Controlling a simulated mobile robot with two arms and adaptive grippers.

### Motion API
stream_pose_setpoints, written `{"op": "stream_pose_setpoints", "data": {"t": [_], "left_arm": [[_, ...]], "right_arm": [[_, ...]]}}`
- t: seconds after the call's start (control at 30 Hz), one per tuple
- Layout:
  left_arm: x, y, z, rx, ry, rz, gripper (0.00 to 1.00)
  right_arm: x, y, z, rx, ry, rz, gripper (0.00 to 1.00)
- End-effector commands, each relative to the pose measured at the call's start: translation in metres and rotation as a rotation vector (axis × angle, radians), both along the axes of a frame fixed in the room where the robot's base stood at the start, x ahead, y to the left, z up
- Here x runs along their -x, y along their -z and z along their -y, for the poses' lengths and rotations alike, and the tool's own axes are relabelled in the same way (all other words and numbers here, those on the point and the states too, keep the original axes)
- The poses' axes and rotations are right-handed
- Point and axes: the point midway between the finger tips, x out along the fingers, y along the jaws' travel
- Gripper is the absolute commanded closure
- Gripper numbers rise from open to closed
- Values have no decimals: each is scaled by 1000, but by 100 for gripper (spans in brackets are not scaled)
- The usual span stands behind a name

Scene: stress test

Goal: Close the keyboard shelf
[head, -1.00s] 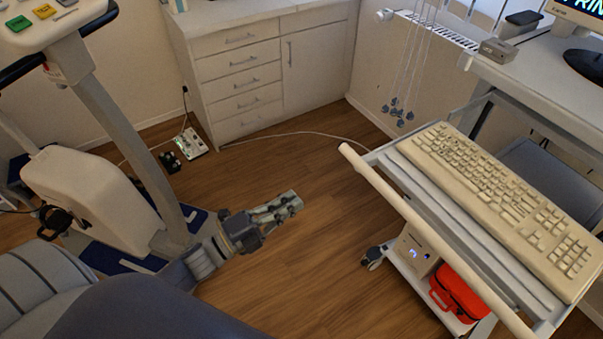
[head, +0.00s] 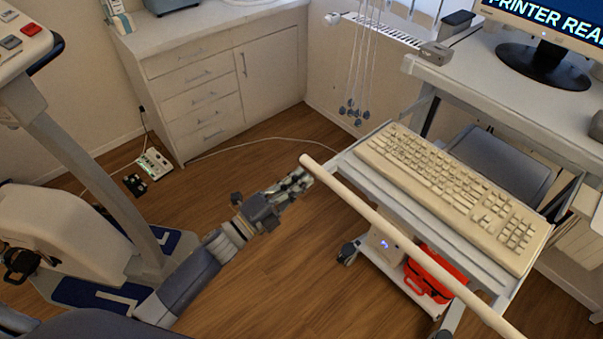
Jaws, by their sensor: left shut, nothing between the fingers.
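The keyboard shelf (head: 357,173) is pulled out in front of the desk cart at the right. A beige keyboard (head: 450,190) lies on it. A long pale round handle bar (head: 400,238) runs along the shelf's front edge. My left gripper (head: 301,179) is shut and empty, just left of the bar's far end. Its fingertips look very close to the bar; I cannot tell whether they touch it. My right gripper is not in view.
The cart's desktop (head: 450,75) carries a monitor (head: 545,45). A red case (head: 433,275) sits on the cart's lower shelf. An exercise machine (head: 70,230) stands at the left, a white cabinet (head: 215,85) at the back.

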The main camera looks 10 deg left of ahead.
Motion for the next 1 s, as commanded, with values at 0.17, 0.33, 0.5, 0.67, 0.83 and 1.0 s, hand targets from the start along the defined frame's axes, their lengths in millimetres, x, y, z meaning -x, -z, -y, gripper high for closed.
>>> {"op": "stream_pose_setpoints", "data": {"t": [0.17, 0.33, 0.5, 0.67, 0.83, 1.0], "left_arm": [[-7, -2, 5, -2, 1, 0, 100], [-7, -1, 6, -1, 0, -1, 100], [-7, -1, 6, -1, 0, -1, 100], [-13, 0, 10, 0, 0, 0, 100], [-32, 1, 24, 0, 2, 5, 100], [-65, 3, 47, 0, 1, 6, 100]], "right_arm": [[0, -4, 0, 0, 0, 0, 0], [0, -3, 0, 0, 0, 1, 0], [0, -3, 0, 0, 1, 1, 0], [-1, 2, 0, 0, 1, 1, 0], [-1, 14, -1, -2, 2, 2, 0], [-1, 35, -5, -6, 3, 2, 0]]}}
